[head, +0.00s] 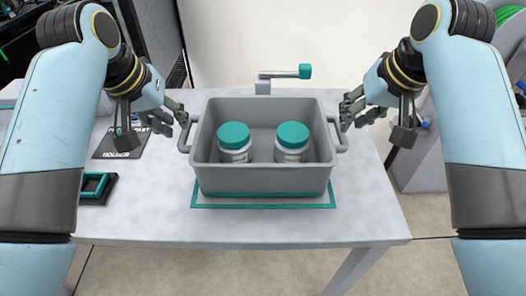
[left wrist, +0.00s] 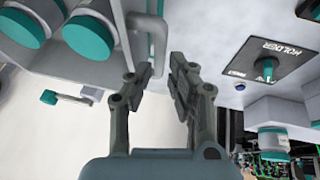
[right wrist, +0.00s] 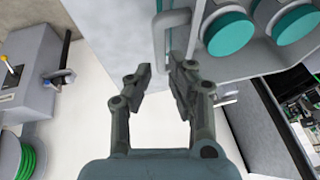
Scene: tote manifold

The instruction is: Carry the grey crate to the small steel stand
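The grey crate (head: 262,180) stands on the light table, holding two white jars with teal lids, a left jar (head: 235,141) and a right jar (head: 291,141). It has a loop handle at each end. My left gripper (head: 177,116) is open beside the left handle (head: 186,136); in the left wrist view that handle (left wrist: 157,40) lies just beyond the gap between its fingertips. My right gripper (head: 346,107) is open beside the right handle (head: 341,136), which shows just beyond its fingertips in the right wrist view (right wrist: 160,40). Neither gripper visibly holds anything. I cannot identify the small steel stand.
A teal outline (head: 262,206) on the table surrounds the crate's base. A grey fixture with a teal-tipped bar (head: 284,74) stands behind the crate. A black plate marked HOLDER (head: 118,146) and a dark teal-edged frame (head: 96,188) lie at the left. The table front is clear.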

